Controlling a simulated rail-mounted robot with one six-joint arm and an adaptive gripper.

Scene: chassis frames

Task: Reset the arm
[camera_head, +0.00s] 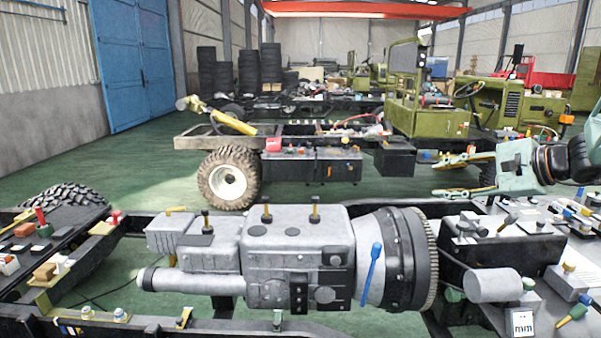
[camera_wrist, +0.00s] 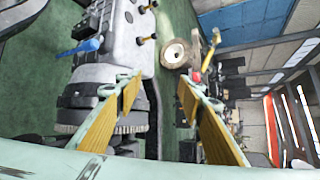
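My gripper (camera_head: 438,176) is at the right of the head view, above the right part of the chassis frame. It points left, and its two fingers with yellow pads are spread apart with nothing between them. In the wrist view my gripper (camera_wrist: 160,82) also shows open and empty. The arm comes in from the right edge of the head view; most of its links are out of view. The grey engine and gearbox unit (camera_head: 300,245) lies below and to the left of the gripper, apart from it.
A blue-handled tool (camera_head: 370,272) leans on the engine unit. Small parts and a grey cylinder (camera_head: 493,285) crowd the right side below the arm. A left bench (camera_head: 62,250) holds more parts. A green vehicle (camera_head: 430,105) stands behind. The air around the gripper looks clear.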

